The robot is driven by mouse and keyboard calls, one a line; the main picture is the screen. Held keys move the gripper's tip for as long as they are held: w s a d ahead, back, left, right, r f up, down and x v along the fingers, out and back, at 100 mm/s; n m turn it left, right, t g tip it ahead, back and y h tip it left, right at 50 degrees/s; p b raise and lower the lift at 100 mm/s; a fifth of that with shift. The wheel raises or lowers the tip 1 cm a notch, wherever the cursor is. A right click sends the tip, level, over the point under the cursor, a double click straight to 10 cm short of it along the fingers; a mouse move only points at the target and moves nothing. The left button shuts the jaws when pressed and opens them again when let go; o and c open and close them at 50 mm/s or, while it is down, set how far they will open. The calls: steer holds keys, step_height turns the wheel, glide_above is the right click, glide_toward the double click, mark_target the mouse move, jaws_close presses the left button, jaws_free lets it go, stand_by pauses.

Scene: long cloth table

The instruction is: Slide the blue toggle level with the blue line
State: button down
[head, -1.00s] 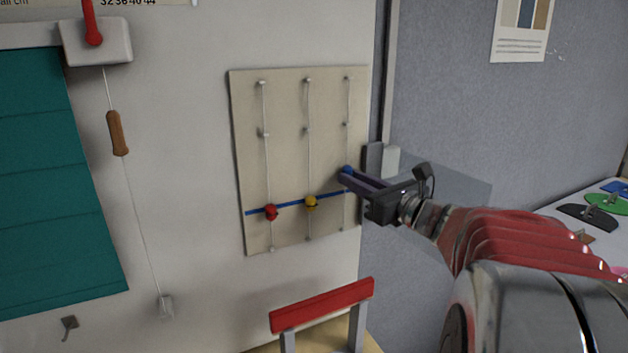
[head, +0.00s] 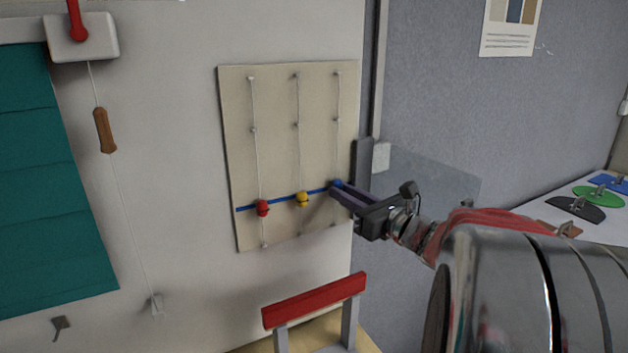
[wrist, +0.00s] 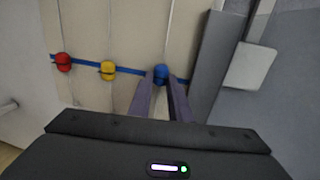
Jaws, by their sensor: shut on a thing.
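The blue toggle (head: 337,184) sits on the right cord of a beige board (head: 275,100). It also shows in the wrist view (wrist: 161,73), between my fingertips. My gripper (head: 335,190) is shut on it, reaching in from the right. The blue line (head: 285,196) runs across the lower board, rising slightly to the right in the head view. The toggle lies over the right part of the line, about level with it. The red toggle (head: 262,208) and yellow toggle (head: 302,200) are on the left and middle cords, both on the line. My fingers hide part of the blue toggle.
A grey post with a white box (head: 381,156) stands just right of the board. A red-backed chair (head: 314,300) is below. A cord with a wooden handle (head: 104,130) hangs at left beside a teal blind (head: 50,190). A table (head: 570,228) is at right.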

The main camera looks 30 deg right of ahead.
steer(key=shift+f, duration=0.5)
steer(key=c, duration=1.6)
jaws_free()
steer(key=shift+s+d, duration=0.2)
steer(key=shift+s, duration=2.1)
steer(key=shift+s+d, duration=0.25)
steer(key=shift+s, duration=2)
steer(key=shift+s+d, duration=0.2)
steer(key=shift+s, duration=2.1)
